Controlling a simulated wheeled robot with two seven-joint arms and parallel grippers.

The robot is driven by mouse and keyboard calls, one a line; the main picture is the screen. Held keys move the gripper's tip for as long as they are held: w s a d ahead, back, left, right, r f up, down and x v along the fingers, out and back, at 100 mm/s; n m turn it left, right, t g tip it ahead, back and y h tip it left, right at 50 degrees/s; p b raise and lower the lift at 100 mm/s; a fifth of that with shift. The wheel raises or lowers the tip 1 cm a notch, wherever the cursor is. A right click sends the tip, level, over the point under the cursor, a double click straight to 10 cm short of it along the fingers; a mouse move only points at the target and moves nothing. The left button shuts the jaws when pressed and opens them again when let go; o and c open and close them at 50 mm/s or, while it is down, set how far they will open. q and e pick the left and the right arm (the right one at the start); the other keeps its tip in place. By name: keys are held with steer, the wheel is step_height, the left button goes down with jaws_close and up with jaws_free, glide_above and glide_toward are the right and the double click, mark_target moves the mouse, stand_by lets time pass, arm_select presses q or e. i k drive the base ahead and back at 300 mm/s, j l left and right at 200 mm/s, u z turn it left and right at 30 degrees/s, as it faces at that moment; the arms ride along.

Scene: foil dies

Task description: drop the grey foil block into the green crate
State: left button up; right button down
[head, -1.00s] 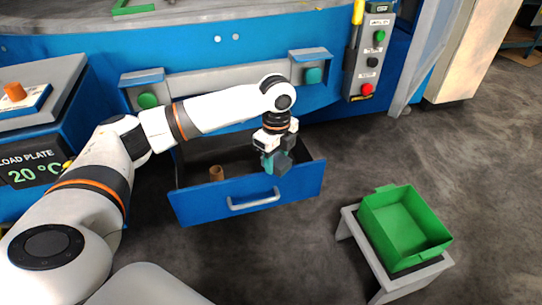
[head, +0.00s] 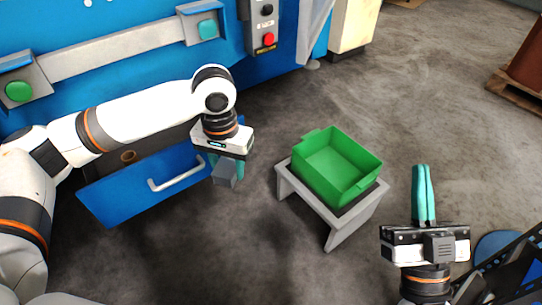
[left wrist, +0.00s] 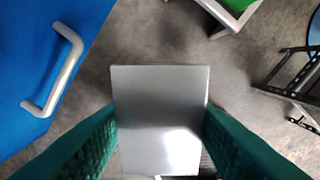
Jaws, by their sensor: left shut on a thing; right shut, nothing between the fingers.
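The grey foil block (head: 225,174) is held between the teal fingers of my left gripper (head: 226,168), which is shut on it. In the left wrist view the block (left wrist: 160,115) fills the middle, with a finger pressed on each side. The block hangs in the air just right of the blue drawer's front. The green crate (head: 341,185) is open-topped and looks empty. It sits on a small grey stand to the right of the block, apart from it. My right gripper (head: 423,170) is shut and empty, right of the crate, fingers pointing away from me.
The blue drawer (head: 125,197) stands open under the blue machine, with a brown cylinder (head: 128,156) inside. The grey stand (head: 332,222) holds the crate above the dark floor. Bare floor lies between drawer and stand. A wooden pallet (head: 515,90) is at the far right.

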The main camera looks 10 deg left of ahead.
mark_target(327, 174)
steer(key=i+z, duration=0.1)
steer(key=z, duration=0.3)
steer(key=j+z, duration=0.15)
steer(key=z, duration=0.3)
steer(key=i+j+z, duration=0.1)
steer(key=z, duration=0.3)
steer(key=i+j, duration=0.15)
steer(key=j, duration=0.15)
steer(key=i+j, duration=0.15)
steer(key=j, duration=0.2)
steer(key=i+j, duration=0.15)
steer(key=j, duration=0.15)
steer(key=i+j, duration=0.15)
steer(key=j, duration=0.2)
